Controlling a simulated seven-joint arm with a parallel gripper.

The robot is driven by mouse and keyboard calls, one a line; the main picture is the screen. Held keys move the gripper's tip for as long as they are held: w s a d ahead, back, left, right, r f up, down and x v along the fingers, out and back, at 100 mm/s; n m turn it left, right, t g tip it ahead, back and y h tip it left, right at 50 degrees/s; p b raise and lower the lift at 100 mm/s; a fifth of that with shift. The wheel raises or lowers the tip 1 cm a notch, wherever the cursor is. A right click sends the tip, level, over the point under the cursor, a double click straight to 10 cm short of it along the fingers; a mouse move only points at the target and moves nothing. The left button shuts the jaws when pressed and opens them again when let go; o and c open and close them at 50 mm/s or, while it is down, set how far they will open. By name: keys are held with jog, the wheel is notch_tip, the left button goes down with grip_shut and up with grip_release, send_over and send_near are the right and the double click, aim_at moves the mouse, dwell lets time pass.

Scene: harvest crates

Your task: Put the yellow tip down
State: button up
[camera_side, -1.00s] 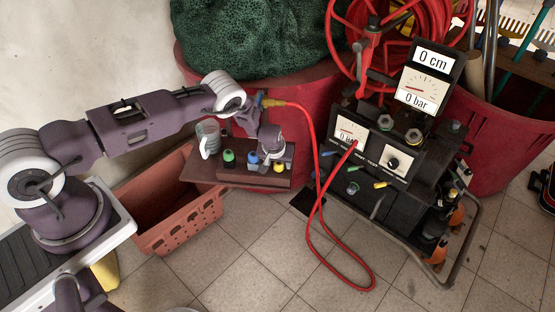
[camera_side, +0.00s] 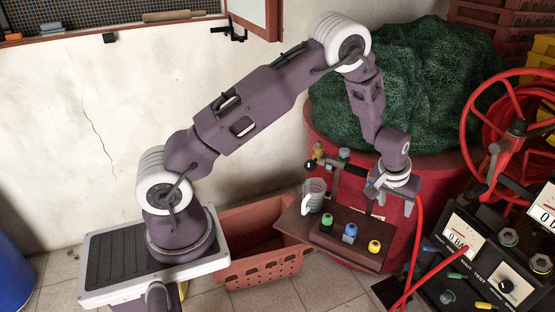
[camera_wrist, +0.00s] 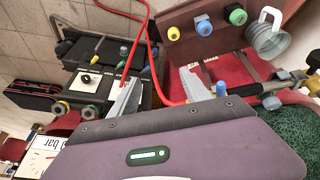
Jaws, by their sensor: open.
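The yellow tip (camera_side: 374,246) stands on the brown shelf (camera_side: 318,236), at the right end of a row with a blue tip (camera_side: 350,232) and a green tip (camera_side: 327,220). In the wrist view the yellow tip (camera_wrist: 173,33) is at the top, at the left end of that row. My gripper (camera_side: 394,205) is open, above the shelf's right end and apart from the yellow tip. In the wrist view my gripper's two fingers (camera_wrist: 157,90) are spread with nothing held between them.
A clear measuring jug (camera_side: 313,194) stands at the shelf's left. A terracotta crate (camera_side: 262,270) is below left. Green netting (camera_side: 385,85) fills the red tub behind.

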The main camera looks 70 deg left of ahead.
jog(key=s+d+r+m+h, duration=0.1)
jog(key=s+r, duration=0.3)
jog(key=r, duration=0.4)
jog(key=s+d+r+t, duration=0.1)
jog(key=s+r, duration=0.4)
jog(key=r, duration=0.2)
jog(key=s+d+r+m+h, duration=0.1)
jog(key=s+r, duration=0.3)
jog(key=r, duration=0.4)
jog(key=s+r+m+y, duration=0.1)
jog(key=s+r+m, duration=0.2)
jog(key=s, duration=2.1)
jog(key=shift+a+r, duration=0.15)
jog(key=shift+r, duration=0.5)
